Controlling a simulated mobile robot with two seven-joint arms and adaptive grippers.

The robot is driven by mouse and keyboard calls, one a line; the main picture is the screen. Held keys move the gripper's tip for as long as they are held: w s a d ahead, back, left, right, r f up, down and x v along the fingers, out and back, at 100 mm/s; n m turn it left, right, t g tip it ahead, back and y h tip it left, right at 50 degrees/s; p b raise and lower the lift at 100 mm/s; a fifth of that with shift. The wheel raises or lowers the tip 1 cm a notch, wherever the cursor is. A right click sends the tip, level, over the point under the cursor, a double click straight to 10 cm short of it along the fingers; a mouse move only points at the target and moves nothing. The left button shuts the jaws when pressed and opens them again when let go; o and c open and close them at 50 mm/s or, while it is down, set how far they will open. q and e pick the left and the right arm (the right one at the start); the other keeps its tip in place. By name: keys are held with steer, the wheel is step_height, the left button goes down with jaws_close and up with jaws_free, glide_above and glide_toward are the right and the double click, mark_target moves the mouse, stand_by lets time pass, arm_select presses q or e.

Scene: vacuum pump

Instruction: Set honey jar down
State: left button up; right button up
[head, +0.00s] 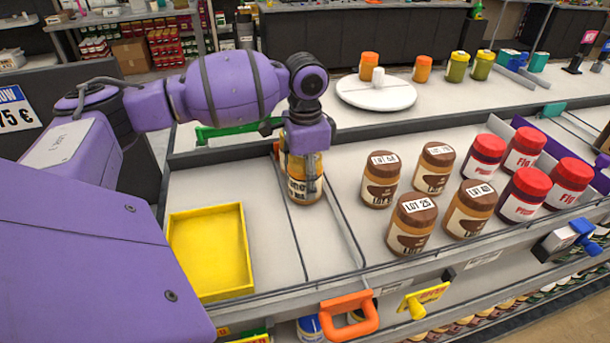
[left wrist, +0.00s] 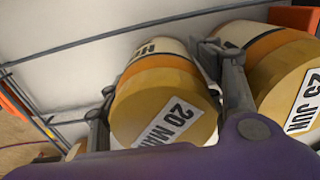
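A honey jar (head: 304,188) with a dark-and-white label stands upright, as far as I can tell, in the shelf lane right of the yellow tray. My left gripper (head: 305,165) comes down over it from above and hides its lid. A second honey jar, marked 23 JUN (left wrist: 285,90), stands close by, beyond the right-hand finger. My right gripper is not in view.
An empty yellow tray (head: 210,294) lies to the left. Several brown-lidded jars (head: 380,181) and red-lidded jars (head: 484,157) stand to the right. A white turntable (head: 376,93) is behind. An orange handle (head: 349,316) is at the front edge. The lane in front of the honey jar is clear.

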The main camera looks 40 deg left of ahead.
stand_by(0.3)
arm_select(q)
step_height(320, 180, up, 12)
steer(key=shift+r, duration=0.15)
stand_by(0.4)
